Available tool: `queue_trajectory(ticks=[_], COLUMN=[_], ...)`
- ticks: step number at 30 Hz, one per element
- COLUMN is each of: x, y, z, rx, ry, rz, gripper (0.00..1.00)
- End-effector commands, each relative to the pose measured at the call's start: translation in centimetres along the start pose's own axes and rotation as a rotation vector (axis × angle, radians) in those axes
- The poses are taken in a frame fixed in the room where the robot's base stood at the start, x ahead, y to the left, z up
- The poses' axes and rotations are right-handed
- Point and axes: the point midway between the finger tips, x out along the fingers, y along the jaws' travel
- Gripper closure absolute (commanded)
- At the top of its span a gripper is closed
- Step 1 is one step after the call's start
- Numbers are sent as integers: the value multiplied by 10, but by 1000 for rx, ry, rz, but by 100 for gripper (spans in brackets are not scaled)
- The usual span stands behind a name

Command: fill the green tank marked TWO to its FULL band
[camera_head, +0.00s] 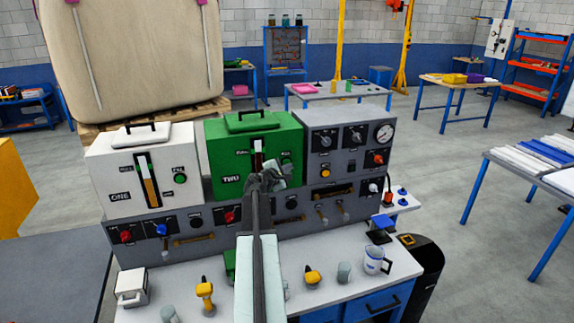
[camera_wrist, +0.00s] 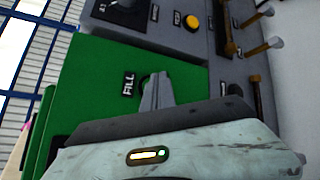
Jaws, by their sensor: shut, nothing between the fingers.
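The green tank marked TWO (camera_head: 225,152) stands between a white tank and a grey panel. My gripper (camera_head: 277,170) is in front of the tank's right side, shut and empty. In the wrist view, the shut fingertips (camera_wrist: 157,78) are right at the FILL label (camera_wrist: 129,84) on the green face (camera_wrist: 95,90). A dark round rim shows beside the fingers; the button there is mostly hidden. I cannot tell whether they touch it.
The white tank ONE (camera_head: 112,172) with its own gauge and green button (camera_head: 180,179) stands left. The grey panel (camera_head: 330,170) with knobs and a dial is right. Low levers and switches line the front. A mug (camera_head: 374,262) and yellow-handled tools stand on the bench.

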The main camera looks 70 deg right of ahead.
Motion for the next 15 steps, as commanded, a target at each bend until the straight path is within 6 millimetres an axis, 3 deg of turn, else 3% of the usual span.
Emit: queue_trajectory(ticks=[10, 15], x=[-2, -12], y=[-2, -9], z=[2, 9], rx=[0, 0], ry=[0, -1], rz=[0, -1], gripper=[100, 100])
